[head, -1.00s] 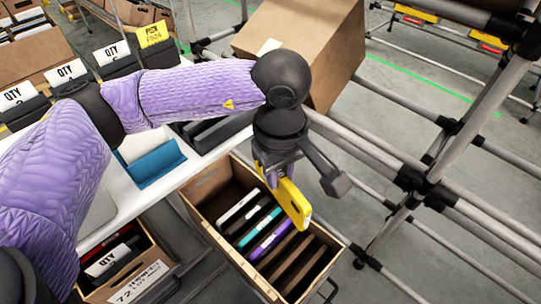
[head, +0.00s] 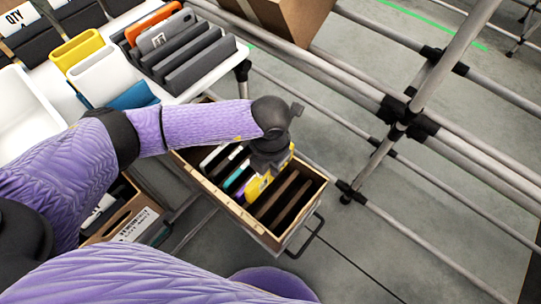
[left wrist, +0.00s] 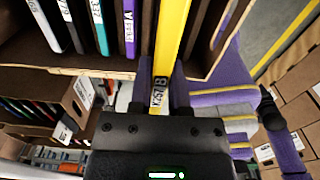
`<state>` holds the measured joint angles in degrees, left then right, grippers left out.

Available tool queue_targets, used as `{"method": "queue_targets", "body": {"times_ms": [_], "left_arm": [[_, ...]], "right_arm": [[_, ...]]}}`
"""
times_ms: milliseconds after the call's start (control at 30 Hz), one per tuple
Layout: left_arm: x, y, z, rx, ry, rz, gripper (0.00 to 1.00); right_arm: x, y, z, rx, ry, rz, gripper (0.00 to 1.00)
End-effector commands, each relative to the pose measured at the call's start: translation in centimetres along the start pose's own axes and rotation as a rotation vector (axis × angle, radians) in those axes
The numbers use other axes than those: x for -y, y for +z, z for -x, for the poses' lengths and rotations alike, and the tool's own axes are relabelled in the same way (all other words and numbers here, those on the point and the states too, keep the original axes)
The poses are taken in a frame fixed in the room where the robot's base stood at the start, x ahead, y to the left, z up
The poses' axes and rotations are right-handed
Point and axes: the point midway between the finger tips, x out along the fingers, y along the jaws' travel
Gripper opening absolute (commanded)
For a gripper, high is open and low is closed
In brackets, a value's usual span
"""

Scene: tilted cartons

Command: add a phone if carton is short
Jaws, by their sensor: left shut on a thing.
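My left gripper (head: 270,158) is shut on a yellow phone (head: 262,184), held on edge in the open brown carton (head: 222,214). The phone's lower part is hidden among the carton's dividers, so I cannot tell whether it touches the bottom. White (head: 209,157) and teal (head: 234,178) phones stand in slots to its left. The slots to its right look empty. In the left wrist view the yellow phone (left wrist: 172,40) is between my fingers (left wrist: 162,88), beside a purple phone (left wrist: 130,28). My right gripper is not in view.
A white table at upper left bears a dark rack (head: 195,60) with an orange phone (head: 152,22) and a grey phone (head: 162,36), plus yellow (head: 78,50) and white (head: 98,75) bins. Another carton (head: 128,222) stands at left. Metal rails (head: 340,75) run behind.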

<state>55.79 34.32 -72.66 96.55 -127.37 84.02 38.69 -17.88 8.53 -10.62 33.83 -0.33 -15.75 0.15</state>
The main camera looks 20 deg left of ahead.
Motion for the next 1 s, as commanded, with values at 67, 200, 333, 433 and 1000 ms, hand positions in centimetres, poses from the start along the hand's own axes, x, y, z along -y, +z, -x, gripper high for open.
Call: {"method": "queue_targets", "body": {"times_ms": [67, 200, 333, 433, 1000], "left_arm": [[0.0, 0.0, -0.9, -0.002, -0.001, -0.001, 0.0], [0.0, 0.0, -2.4, -0.004, -0.001, -0.002, 0.0], [0.0, 0.0, -3.6, -0.004, -0.002, -0.003, 0.0], [0.0, -0.1, -4.6, -0.005, -0.002, -0.003, 0.0], [0.0, -0.1, -9.9, -0.004, -0.002, -0.003, 0.0]], "right_arm": [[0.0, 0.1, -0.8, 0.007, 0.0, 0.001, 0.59], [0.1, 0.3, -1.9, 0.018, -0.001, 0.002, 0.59], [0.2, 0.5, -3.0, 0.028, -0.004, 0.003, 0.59], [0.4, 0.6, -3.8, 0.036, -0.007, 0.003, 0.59], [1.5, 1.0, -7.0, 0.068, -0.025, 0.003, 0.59]]}}
